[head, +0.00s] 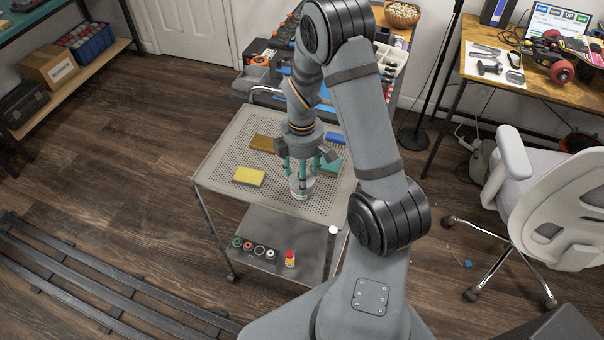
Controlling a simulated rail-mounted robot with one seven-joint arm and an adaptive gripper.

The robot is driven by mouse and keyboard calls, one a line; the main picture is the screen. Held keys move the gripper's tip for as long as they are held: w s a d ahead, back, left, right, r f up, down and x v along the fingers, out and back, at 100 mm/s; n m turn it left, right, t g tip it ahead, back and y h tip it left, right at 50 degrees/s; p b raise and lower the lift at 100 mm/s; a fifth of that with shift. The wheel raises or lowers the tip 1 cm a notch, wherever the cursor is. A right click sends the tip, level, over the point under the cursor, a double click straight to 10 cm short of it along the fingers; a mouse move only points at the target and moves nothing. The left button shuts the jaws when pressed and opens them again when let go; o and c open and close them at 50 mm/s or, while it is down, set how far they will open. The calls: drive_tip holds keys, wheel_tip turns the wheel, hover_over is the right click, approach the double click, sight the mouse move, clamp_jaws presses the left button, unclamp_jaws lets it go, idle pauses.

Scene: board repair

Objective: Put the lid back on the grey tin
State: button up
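A grey-white round tin (302,191) stands on the perforated top of the cart, near its front right. My gripper (301,180) points down right over it, and its teal fingers reach to the tin's upper part. The fingers hide much of the tin's top. I cannot make out a separate lid, nor whether the fingers touch the tin or hold anything.
The cart top (223,160) also holds a yellow block (249,176), a brown block (263,143), a blue block (335,138) and a teal block (333,168). Its left corner is bare. Several small rolls and a red-yellow bottle (290,259) stand on the lower shelf.

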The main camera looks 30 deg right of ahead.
drive_tip(key=o, duration=0.9)
drive_tip(key=shift+o, duration=0.5)
drive_tip(key=o, duration=0.4)
drive_tip(key=shift+o, duration=0.4)
drive_tip(key=shift+r+p, duration=2.9)
drive_tip(key=shift+r, duration=0.65)
drive_tip(key=shift+c, duration=1.4)
